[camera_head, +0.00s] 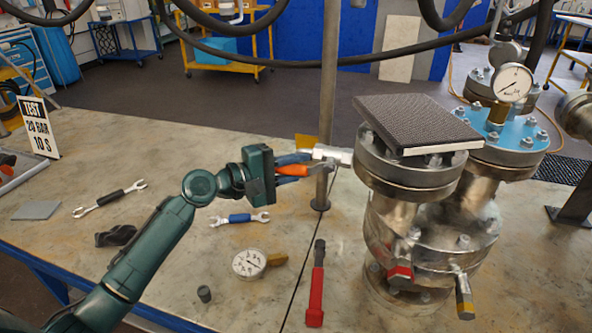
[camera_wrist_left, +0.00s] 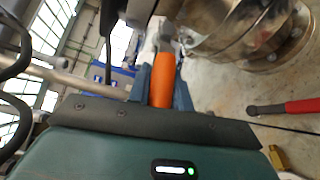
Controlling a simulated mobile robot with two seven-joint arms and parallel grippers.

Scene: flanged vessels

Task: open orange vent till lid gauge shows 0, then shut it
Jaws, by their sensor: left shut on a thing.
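The orange vent handle (camera_head: 292,170) sticks out left from a silver valve stub (camera_head: 333,154) on the side of the near steel vessel (camera_head: 405,172). My left gripper (camera_head: 297,166) is shut on the orange handle, its blue fingers on either side. The left wrist view shows the orange handle (camera_wrist_left: 163,80) between the fingers, pointing toward the silver fitting. The lid gauge (camera_head: 512,82) stands on the blue flanged lid (camera_head: 510,139) behind right; its needle shows, but the numbers are too small to read. My right gripper is not in view.
A dark textured plate (camera_head: 418,120) lies on the near vessel's top. A grey post (camera_head: 328,95) rises just behind the vent. A red-handled tool (camera_head: 316,290), loose gauge (camera_head: 249,262), blue-gripped wrench (camera_head: 239,219) and black-gripped wrench (camera_head: 110,198) lie on the bench.

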